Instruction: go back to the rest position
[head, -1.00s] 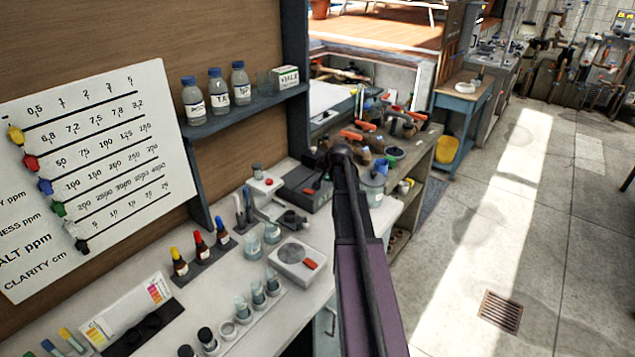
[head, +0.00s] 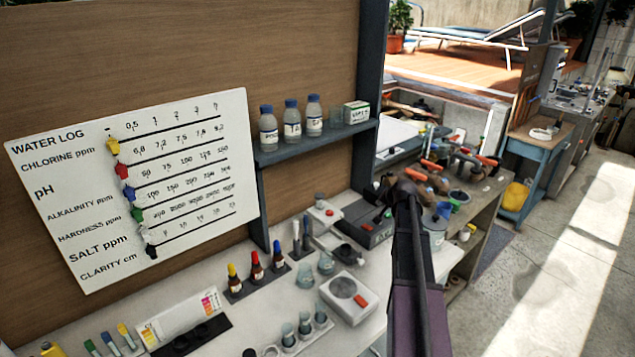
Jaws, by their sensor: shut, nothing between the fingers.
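My arm (head: 415,275) rises from the lower edge of the head view, right of the middle. Its dark upper joint (head: 400,190) shows in front of the far end of the white bench. My gripper cannot be made out; no fingers show in the head view. No held thing is seen.
The white bench (head: 250,342) carries a scale (head: 348,296), dropper bottles (head: 255,268), beakers and a dark grey case (head: 368,222). A shelf (head: 320,138) with bottles and a water log board (head: 140,185) are on the wooden wall. Open floor (head: 575,270) lies at the right.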

